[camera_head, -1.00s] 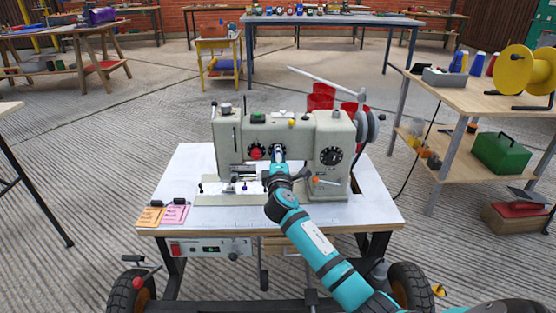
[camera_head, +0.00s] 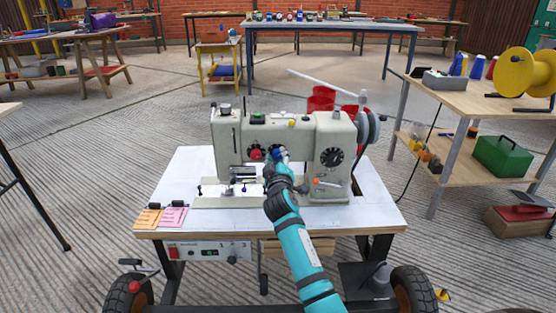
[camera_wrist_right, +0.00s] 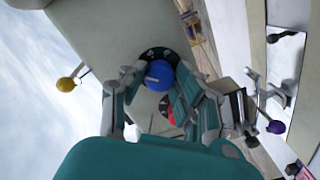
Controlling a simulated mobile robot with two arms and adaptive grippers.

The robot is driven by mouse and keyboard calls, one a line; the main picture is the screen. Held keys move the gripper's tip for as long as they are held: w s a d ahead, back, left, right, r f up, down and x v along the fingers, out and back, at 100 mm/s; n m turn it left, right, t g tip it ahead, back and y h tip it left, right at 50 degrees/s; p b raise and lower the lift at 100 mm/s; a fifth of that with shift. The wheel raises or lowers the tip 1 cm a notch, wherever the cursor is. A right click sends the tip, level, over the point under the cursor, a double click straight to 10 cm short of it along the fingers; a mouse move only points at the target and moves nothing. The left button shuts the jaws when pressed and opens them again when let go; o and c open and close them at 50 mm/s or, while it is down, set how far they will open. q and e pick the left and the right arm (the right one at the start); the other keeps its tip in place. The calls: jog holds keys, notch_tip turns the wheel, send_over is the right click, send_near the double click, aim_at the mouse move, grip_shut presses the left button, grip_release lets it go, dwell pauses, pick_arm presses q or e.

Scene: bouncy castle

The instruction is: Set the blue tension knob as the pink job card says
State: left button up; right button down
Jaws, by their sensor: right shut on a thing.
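The blue tension knob (camera_wrist_right: 159,75) sits on a black dial on the front of the pale sewing machine (camera_head: 228,137). My right gripper (camera_wrist_right: 150,82) is shut on the blue knob, with a finger on each side. In the head view the gripper (camera_head: 279,160) covers most of the knob. A red knob (camera_head: 256,154) is just left of it and also shows in the wrist view (camera_wrist_right: 168,112). The pink job card (camera_head: 173,217) lies at the table's front left beside an orange card (camera_head: 149,219); their writing is too small to read. My left gripper is out of view.
The machine stands on a white wheeled table (camera_head: 355,215). A black dial (camera_head: 332,156) is on its right and an orange-tipped lever (camera_head: 318,182) below that. A yellow-tipped lever (camera_wrist_right: 66,84) sticks out near my gripper. A wooden shelf bench (camera_head: 450,98) stands to the right.

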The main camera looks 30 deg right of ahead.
jog(key=shift+f, duration=0.15)
jog(key=shift+m, duration=0.3)
jog(key=c, duration=1)
grip_release()
jog(key=v, duration=1.2)
jog(key=shift+a, duration=0.1)
